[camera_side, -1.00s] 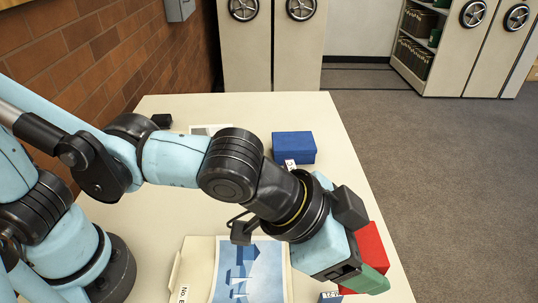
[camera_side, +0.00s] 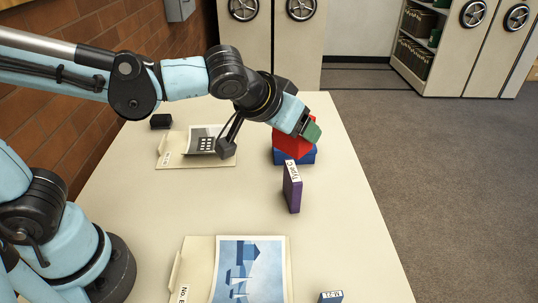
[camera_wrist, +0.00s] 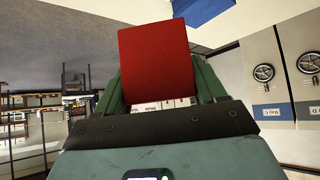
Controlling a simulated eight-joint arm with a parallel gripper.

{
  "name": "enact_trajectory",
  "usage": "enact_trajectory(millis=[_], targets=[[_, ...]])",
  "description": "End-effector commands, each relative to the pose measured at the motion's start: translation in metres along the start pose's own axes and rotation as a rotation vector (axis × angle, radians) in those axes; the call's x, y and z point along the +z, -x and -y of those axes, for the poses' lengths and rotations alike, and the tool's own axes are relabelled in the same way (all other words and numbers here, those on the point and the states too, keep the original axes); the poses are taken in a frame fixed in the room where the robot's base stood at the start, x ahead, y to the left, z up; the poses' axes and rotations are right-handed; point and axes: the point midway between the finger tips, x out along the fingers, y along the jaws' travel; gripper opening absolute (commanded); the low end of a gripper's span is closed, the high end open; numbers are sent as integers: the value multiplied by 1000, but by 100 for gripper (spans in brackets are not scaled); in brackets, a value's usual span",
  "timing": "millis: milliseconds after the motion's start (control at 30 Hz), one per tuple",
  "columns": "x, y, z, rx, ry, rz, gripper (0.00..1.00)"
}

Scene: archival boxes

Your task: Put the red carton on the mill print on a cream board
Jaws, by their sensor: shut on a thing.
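The red carton (camera_side: 292,145) is held in my gripper (camera_side: 308,132) over the far right of the table. In the wrist view the carton (camera_wrist: 155,60) sits between the two green fingers of my gripper (camera_wrist: 158,78), which is shut on it. In the side view it overlaps the blue box (camera_side: 301,158); I cannot tell the gap between them. A grey print of a building with windows (camera_side: 203,138), apparently the mill print, lies on a cream board (camera_side: 172,160) to the left of the carton. Part of my wrist covers that print's right side.
A purple box (camera_side: 292,190) stands upright in front of the blue box. A sailboat print (camera_side: 250,270) lies on another cream board (camera_side: 200,252) at the front. A small blue box (camera_side: 331,297) is at the front edge, and a black object (camera_side: 161,121) at back left. The table's middle is clear.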

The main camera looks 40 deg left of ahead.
Motion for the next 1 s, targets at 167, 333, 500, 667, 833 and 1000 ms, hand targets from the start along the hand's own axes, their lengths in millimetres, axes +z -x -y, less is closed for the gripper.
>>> enact_trajectory(millis=[167, 333, 500, 667, 833, 1000], targets=[[-11, -10, 89, -218, 218, 0, 39], [-12, -7, 152, -376, 374, 0, 39], [-8, -1, 194, -481, 480, 0, 39], [-4, 6, 224, -559, 557, 0, 39], [8, -9, 220, -549, 548, 0, 39], [20, -21, 219, -548, 547, 0, 39]])
